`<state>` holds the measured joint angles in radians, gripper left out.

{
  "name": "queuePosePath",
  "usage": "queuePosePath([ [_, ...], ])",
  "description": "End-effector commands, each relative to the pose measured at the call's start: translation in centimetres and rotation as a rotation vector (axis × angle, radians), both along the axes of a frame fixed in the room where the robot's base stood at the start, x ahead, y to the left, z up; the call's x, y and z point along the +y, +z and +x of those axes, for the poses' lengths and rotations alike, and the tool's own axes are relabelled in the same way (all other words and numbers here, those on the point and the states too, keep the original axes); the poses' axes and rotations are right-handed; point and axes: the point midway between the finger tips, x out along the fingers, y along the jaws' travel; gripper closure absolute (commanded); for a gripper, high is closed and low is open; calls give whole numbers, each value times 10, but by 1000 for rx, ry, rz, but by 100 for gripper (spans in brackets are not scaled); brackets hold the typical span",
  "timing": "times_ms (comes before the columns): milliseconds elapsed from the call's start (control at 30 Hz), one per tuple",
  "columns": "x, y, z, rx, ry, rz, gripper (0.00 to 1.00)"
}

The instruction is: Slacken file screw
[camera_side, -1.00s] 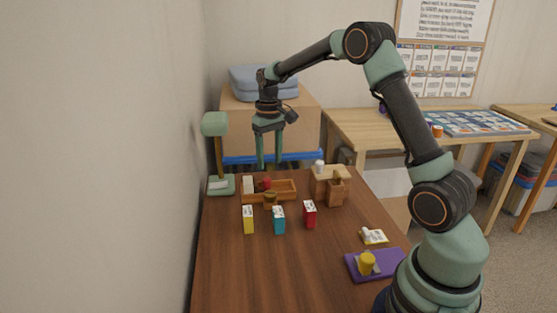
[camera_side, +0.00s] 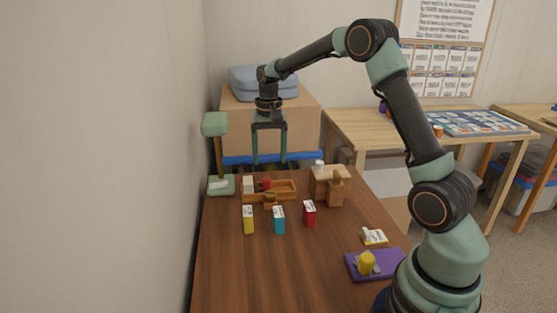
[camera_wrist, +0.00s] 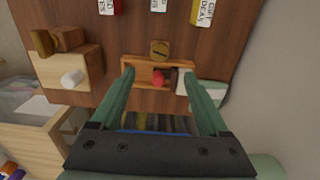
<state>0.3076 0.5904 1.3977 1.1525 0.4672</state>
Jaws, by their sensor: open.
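A round brown knob with a slot across its top (camera_wrist: 160,50), like a screw head, sits at the near side of a shallow wooden tray (camera_wrist: 136,62). In the side view the knob (camera_side: 270,198) is at the front of the tray (camera_side: 289,196). My gripper (camera_side: 269,161) points down, open and empty, above and behind the tray. In the wrist view its two fingers (camera_wrist: 158,75) are spread apart, with the tray between and beyond them. The fingers appear clear of the knob.
The tray holds a red piece (camera_wrist: 158,79) and a white block (camera_side: 248,184). Yellow (camera_side: 248,220), teal (camera_side: 279,220) and red (camera_side: 309,213) boxes stand before it. A wooden block stand (camera_side: 322,188) is right; a green lamp-like post (camera_side: 218,155) left. A purple mat (camera_side: 361,276) lies nearer.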

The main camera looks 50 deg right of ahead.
Motion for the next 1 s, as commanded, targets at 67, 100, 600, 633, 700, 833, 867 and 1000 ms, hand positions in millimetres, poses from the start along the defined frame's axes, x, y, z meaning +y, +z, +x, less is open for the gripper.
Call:
queuePosePath([
  [67,0,-5,-1,4,-13,1,22],
  [100,0,-9,-1,4,-13,1,22],
  [600,0,-97,-1,6,-9,1,22],
  [633,0,-101,-1,4,-9,1,22],
  [700,0,-109,-1,4,-9,1,22],
  [833,0,-117,0,2,-9,1,22],
  [867,0,-119,0,2,-9,1,22],
  [1000,0,-121,0,1,-9,0,22],
])
